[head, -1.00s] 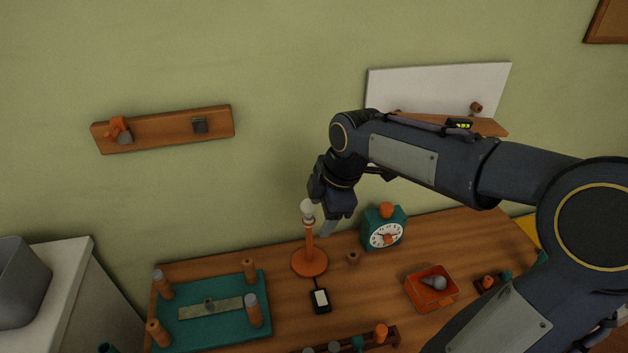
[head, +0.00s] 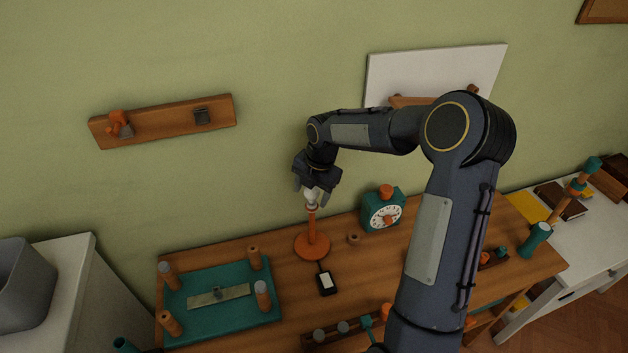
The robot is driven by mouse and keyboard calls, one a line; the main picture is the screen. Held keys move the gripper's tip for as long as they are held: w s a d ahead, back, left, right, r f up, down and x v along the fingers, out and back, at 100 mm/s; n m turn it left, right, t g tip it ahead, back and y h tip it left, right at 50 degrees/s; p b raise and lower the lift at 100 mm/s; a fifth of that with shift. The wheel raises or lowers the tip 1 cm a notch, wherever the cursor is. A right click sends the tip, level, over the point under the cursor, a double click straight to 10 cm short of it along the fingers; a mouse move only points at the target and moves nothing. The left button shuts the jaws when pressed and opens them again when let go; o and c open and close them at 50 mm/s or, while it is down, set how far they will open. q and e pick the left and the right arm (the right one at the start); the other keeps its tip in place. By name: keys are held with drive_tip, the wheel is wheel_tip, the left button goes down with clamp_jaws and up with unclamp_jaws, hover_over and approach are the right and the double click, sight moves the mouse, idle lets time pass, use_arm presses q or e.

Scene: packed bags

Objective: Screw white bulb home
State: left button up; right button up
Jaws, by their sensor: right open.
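The white bulb (head: 311,197) sits upright at the top of the orange lamp stand (head: 312,244), which stands at the back of the wooden table. My right gripper (head: 313,192) is directly above the lamp, pointing down, with its open fingers on either side of the bulb. The gripper covers the bulb's upper part. I cannot tell whether the fingers touch the bulb, or how deep it sits in the socket. My left gripper is not in view.
A dark switch box (head: 325,283) lies in front of the lamp. A teal clock (head: 382,209) stands to its right, with a small wooden peg (head: 353,239) between. A teal board with posts (head: 190,322) is at left.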

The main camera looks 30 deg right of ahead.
drive_tip(key=shift+f, duration=0.3)
drive_tip(key=c, duration=1)
drive_tip(key=shift+o, duration=0.2)
drive_tip(key=shift+f+m+b, duration=0.15)
drive_tip(key=shift+m+b, duration=0.55)
drive_tip(key=shift+m, duration=0.3)
drive_tip(key=shift+a+m+h, duration=0.1)
drive_tip(key=shift+m+h, duration=0.2)
drive_tip(key=shift+m, duration=0.2)
drive_tip(key=shift+r+m, duration=0.2)
drive_tip(key=shift+m, duration=0.1)
drive_tip(key=shift+w+f+m+b, duration=0.1)
drive_tip(key=shift+f+m+b, duration=0.05)
drive_tip(key=shift+m+b, duration=0.65)
drive_tip(key=shift+m+h, duration=0.3)
drive_tip(key=shift+m, duration=0.6)
